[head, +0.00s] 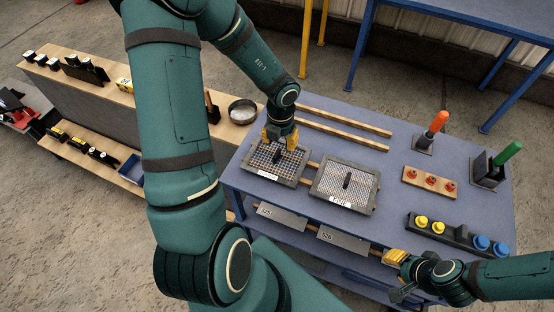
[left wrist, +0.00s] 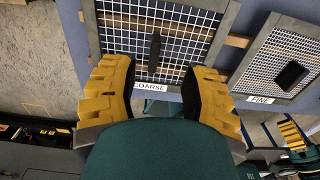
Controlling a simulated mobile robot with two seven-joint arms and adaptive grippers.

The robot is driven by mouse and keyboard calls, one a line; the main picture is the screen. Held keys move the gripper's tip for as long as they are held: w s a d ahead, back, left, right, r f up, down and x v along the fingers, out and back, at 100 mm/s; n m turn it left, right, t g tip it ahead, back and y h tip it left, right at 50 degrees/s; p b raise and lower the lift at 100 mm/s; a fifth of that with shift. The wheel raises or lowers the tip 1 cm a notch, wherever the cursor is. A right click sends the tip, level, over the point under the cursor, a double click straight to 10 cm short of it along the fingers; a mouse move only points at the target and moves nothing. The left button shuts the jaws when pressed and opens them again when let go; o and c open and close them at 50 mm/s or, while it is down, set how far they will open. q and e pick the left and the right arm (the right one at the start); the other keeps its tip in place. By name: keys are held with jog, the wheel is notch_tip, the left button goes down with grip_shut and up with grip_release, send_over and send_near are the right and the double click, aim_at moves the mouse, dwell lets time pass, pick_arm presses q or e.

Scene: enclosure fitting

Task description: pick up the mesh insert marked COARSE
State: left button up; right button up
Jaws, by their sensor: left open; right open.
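The mesh insert marked COARSE (head: 259,160) lies on wooden rails at the left of the blue table. It is a grey frame with a wide white grid, a dark central handle and a COARSE label, also seen in the left wrist view (left wrist: 118,36). My left gripper (head: 279,141) is open above it; in the left wrist view its yellow fingers (left wrist: 157,72) stand on both sides of the handle, apart from it. The insert marked FINE (head: 329,178) lies to the right, with a finer grid and dark handle. My right gripper (head: 398,262) is open and empty near the table's front edge.
Empty wooden rails (head: 343,122) lie behind the inserts. At the right stand orange-handled (head: 437,122) and green-handled (head: 507,153) tools, a wooden board with red parts (head: 430,183) and a dark rack with yellow and blue knobs (head: 455,236). A round sieve (head: 242,112) sits on the left bench.

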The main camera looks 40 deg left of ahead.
aim_at(277, 152)
pick_arm(q)
jog(key=f, duration=0.2)
jog(key=f+b, duration=0.2)
jog(key=f, duration=0.1)
jog(key=shift+s+a+f, duration=0.2)
jog(key=shift+s+f, duration=0.1)
jog(key=shift+f, duration=0.05)
jog(key=shift+r, duration=0.1)
jog(key=shift+c, duration=0.7)
grip_shut()
